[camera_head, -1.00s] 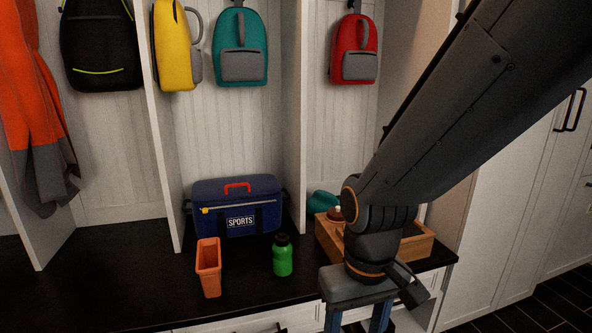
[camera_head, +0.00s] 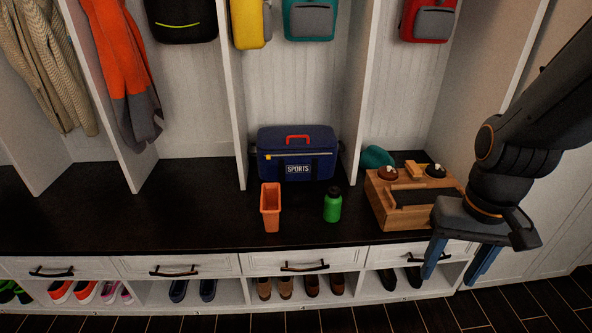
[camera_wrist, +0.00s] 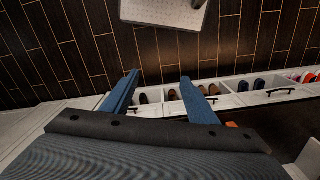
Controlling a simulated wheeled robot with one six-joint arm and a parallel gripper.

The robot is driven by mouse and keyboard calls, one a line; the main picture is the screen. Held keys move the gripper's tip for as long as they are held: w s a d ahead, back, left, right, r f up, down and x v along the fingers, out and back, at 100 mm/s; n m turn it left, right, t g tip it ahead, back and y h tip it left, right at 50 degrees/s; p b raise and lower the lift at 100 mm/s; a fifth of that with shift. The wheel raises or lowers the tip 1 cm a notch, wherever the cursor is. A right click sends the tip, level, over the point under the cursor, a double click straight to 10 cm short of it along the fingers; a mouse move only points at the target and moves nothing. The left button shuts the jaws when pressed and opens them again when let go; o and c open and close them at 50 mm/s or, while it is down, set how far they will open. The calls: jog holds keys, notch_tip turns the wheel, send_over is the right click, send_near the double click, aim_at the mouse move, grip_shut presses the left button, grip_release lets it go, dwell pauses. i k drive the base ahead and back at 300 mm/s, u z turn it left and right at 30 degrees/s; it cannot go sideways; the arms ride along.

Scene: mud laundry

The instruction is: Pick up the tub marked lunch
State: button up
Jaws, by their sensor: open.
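No mark reading lunch can be read in either view. An orange open-topped tub (camera_head: 270,207) stands upright on the dark bench, with no lettering that I can make out. A navy bag (camera_head: 297,153) behind it is marked SPORTS. My gripper (camera_head: 448,279) is open and empty, with its blue fingers pointing down in front of the bench's right end, well right of the orange tub. In the wrist view my gripper (camera_wrist: 160,76) shows its two fingers apart with nothing between them.
A green bottle (camera_head: 332,205) stands right of the tub. A wooden caddy (camera_head: 400,216) holding brushes sits near my gripper, with a teal item (camera_head: 377,157) behind it. Upright dividers (camera_head: 231,90) split the bench's back. The bench's left part is clear. Shoes fill cubbies below the drawers.

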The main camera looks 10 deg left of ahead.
aim_at(270, 208)
jog(key=k, duration=0.55)
jog(key=z, duration=0.1)
jog(key=i, duration=0.6)
jog(key=u, duration=1)
jog(key=i, duration=0.95)
jog(key=u, duration=0.25)
